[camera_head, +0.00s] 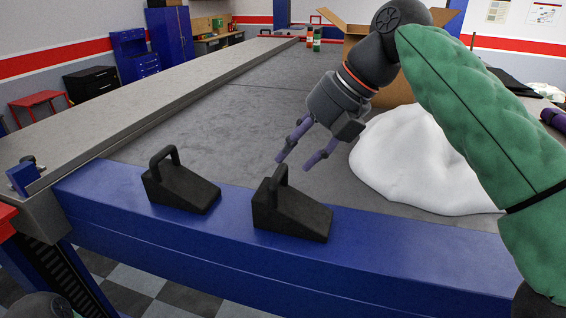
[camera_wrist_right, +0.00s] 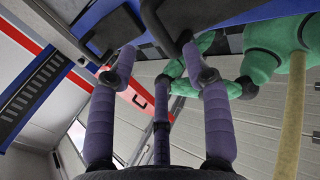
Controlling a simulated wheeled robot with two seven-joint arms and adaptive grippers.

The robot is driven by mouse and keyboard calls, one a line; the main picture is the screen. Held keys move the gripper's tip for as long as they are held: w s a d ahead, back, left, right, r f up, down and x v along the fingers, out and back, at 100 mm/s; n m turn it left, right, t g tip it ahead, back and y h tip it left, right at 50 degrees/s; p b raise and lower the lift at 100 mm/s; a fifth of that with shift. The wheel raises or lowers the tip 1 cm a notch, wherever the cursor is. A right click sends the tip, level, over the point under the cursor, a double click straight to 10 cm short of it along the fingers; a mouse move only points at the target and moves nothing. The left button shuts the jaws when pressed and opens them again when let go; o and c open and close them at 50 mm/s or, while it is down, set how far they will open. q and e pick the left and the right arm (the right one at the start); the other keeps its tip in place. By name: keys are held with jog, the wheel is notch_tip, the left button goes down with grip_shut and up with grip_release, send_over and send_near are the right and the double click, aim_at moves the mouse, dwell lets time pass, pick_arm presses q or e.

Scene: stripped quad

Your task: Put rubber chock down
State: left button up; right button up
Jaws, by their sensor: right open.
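Two black rubber chocks with loop handles rest on a blue beam (camera_head: 130,205). The left chock (camera_head: 182,190) and the right chock (camera_head: 292,213) stand upright and apart from each other. My right gripper (camera_head: 293,164) has purple fingers, spread open and empty. It is just above and behind the right chock's handle; I cannot tell if one fingertip touches it. In the right wrist view, the open fingers (camera_wrist_right: 155,65) point toward the dark chocks at the top edge, which are partly cut off. My left gripper is not in view.
A white cloth heap (camera_head: 420,165) lies on the grey surface (camera_head: 240,120) right of my gripper, under my green-sleeved arm. An open cardboard box (camera_head: 395,88) stands behind it. Two small bottles (camera_head: 313,40) stand far back. The grey surface left of my gripper is clear.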

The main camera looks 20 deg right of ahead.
jog(key=shift+p+v, duration=0.4)
jog(key=shift+v, duration=2.05)
